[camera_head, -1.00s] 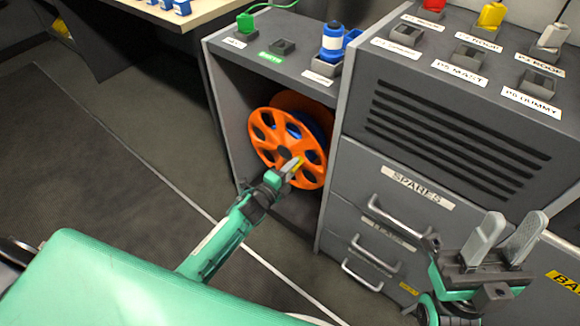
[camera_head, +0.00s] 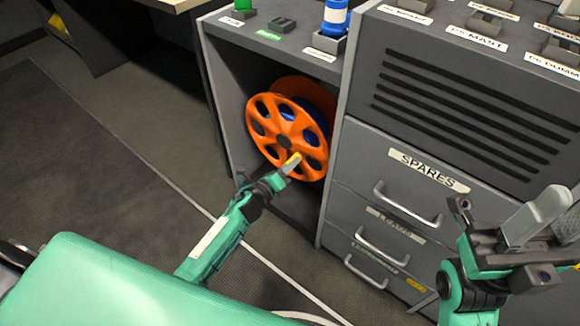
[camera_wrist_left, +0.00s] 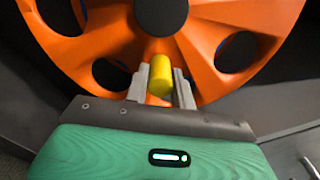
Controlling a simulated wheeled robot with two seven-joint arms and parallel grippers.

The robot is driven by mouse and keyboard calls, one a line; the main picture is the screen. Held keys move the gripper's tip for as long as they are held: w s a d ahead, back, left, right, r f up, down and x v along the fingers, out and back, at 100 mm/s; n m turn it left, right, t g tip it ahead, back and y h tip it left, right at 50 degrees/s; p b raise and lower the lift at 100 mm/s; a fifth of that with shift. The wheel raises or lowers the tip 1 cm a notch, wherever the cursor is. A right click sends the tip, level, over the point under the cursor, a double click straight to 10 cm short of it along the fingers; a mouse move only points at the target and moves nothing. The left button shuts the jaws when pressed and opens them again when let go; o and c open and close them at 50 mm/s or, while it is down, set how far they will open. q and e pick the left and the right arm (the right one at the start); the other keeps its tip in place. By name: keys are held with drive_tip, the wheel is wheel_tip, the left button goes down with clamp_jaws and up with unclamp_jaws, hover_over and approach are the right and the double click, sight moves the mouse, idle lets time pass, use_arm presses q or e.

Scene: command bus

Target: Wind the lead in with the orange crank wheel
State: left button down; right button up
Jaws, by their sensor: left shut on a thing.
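The orange crank wheel (camera_head: 284,132) stands upright in the open cabinet bay, with several round holes in its face. Blue lead (camera_head: 318,104) shows behind it on the reel. My left gripper (camera_head: 291,163) is at the lower right part of the wheel, shut on the yellow crank knob (camera_head: 295,158). In the left wrist view the yellow knob (camera_wrist_left: 160,78) sits between the two fingers, in front of the wheel (camera_wrist_left: 215,30). My right gripper (camera_head: 540,215) is at the right, with its fingers apart and nothing between them, in front of the drawers.
A grey cabinet (camera_head: 225,90) surrounds the reel, its side walls close to the wheel. Drawers with metal handles (camera_head: 405,208) are to the right, under a SPARES label (camera_head: 428,170). A blue and white plug (camera_head: 335,18) stands on top. Open floor (camera_head: 110,150) lies left.

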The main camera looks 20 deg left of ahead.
use_arm(q)
drive_tip(key=shift+f, duration=0.1)
idle(0.3)
drive_tip(key=c, duration=1.2)
unclamp_jaws()
drive_tip(key=shift+o, duration=0.2)
drive_tip(key=p+v, duration=0.2)
drive_tip(key=v, duration=1.2)
drive_tip(key=shift+p, duration=0.35)
drive_tip(key=shift+w, duration=0.1)
